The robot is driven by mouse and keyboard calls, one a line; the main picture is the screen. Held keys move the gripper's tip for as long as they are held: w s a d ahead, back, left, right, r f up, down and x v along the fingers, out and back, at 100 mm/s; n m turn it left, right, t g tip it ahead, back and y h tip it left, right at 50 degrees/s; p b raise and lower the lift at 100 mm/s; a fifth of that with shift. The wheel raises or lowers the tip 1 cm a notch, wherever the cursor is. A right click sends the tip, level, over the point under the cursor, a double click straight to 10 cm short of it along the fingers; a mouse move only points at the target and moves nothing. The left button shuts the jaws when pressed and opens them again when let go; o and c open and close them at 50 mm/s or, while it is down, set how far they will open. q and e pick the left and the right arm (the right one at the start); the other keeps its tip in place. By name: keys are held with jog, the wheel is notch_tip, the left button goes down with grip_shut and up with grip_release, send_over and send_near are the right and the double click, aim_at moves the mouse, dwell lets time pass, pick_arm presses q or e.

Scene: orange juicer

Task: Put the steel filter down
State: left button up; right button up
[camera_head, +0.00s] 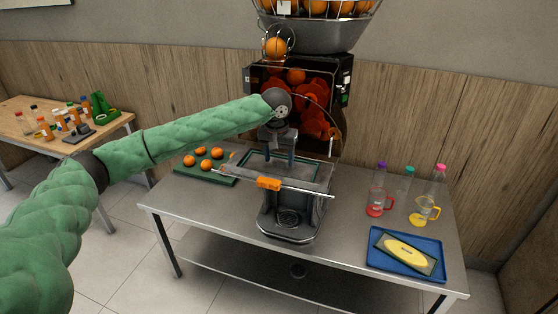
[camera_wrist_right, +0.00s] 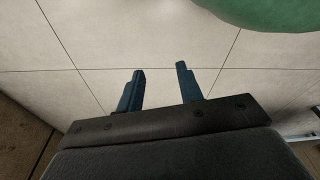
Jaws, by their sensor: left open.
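What looks like the steel filter (camera_head: 306,172), a shallow rectangular metal piece, lies in the open front of the juicer (camera_head: 295,215), above an orange handle (camera_head: 269,183). My left gripper (camera_head: 279,160) points down over it, its two dark blue fingers apart. The fingertips are at or just above the filter; I cannot tell whether they touch it. The wrist hides part of the juicer behind. My right gripper (camera_wrist_right: 160,75) shows only in the right wrist view, open and empty above the tiled floor.
A green board with several oranges (camera_head: 204,166) is left of the juicer. Bottles and jugs (camera_head: 423,212) and a blue tray (camera_head: 385,262) holding a yellow-centred piece (camera_head: 405,252) are on the right. The steel table (camera_head: 200,208) is clear at front left. A wooden table (camera_head: 30,145) stands far left.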

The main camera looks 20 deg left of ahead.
aim_at(278, 170)
pick_arm(q)
notch_tip(278, 170, up, 11)
jog(key=s+b, duration=0.1)
jog(key=b, duration=0.2)
jog(key=shift+s, duration=0.35)
pick_arm(e)
jog(key=w+a+r, duration=0.2)
jog(key=a+r, duration=0.1)
jog(key=r, duration=0.4)
jog(key=shift+w+g, duration=0.3)
